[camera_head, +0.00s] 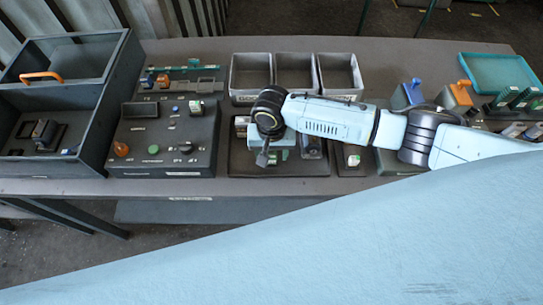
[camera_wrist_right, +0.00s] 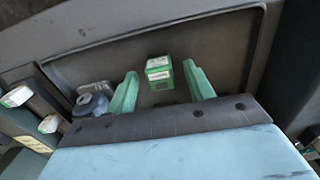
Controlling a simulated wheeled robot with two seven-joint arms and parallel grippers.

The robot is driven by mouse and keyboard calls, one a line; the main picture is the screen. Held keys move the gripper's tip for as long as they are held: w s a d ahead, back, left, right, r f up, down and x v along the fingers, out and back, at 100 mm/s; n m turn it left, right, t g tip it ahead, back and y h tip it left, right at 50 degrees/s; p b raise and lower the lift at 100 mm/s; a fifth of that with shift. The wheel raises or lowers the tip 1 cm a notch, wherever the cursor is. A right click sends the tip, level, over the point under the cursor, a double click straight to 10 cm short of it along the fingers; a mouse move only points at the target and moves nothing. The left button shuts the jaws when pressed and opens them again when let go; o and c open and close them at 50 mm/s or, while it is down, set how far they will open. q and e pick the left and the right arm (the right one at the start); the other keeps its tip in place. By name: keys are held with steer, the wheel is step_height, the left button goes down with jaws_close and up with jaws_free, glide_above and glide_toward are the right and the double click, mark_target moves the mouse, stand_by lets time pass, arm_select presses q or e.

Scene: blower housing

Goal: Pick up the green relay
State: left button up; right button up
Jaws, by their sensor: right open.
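The green relay (camera_wrist_right: 158,72), a small block with a white label band, sits on the dark tray (camera_wrist_right: 215,45) in the right wrist view. My right gripper (camera_wrist_right: 160,69) is open, with its two green fingers on either side of the relay and visible gaps to both. It holds nothing. In the head view my right gripper (camera_head: 270,156) is over the dark tray (camera_head: 236,172) at the middle of the bench, and the arm hides much of that tray. I cannot make out the relay there. My left gripper is not in view.
Three grey bins (camera_head: 295,72) stand behind the tray. A control panel (camera_head: 163,137) and an open dark box (camera_head: 100,115) are to the left. A teal tray (camera_head: 497,72) is at the back right. In the wrist view, other labelled parts (camera_wrist_right: 50,123) lie left of the fingers.

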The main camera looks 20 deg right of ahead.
steer(key=shift+f, duration=0.65)
steer(key=c, duration=0.9)
steer(key=shift+r, duration=0.1)
